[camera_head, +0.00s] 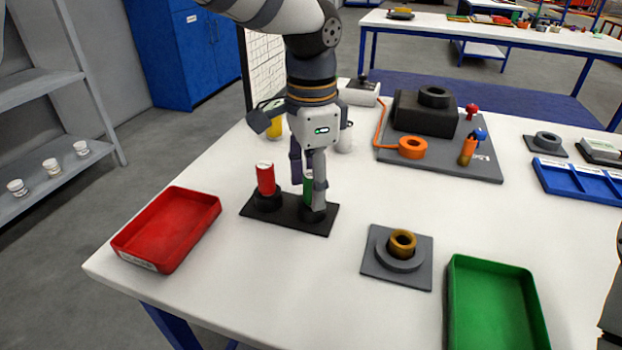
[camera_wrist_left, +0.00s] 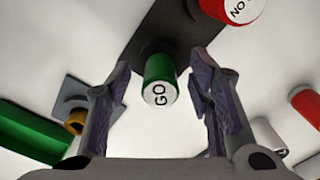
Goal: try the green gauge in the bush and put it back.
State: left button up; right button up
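The green gauge (camera_head: 308,187) stands upright in the black stand (camera_head: 287,222), beside the red gauge (camera_head: 265,178). In the left wrist view the green gauge (camera_wrist_left: 160,80) shows its white "GO" end; the red one (camera_wrist_left: 232,8) is at the top. My left gripper (camera_head: 307,178) points down over the green gauge, fingers apart on either side of it, with gaps visible in the wrist view (camera_wrist_left: 160,105). The brass bush (camera_head: 402,240) sits in a grey holder (camera_head: 381,265) to the right. A dark part, perhaps my right gripper, is cut off at the right edge.
A red tray (camera_head: 208,202) lies left of the stand and a green tray (camera_head: 458,300) at the front right. A grey fixture board (camera_head: 480,165) with an orange ring (camera_head: 413,147) is behind. White table is clear between stand and bush holder.

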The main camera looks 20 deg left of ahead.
pick_arm(q)
notch_tip(320, 180, up, 12)
dwell(0.5)
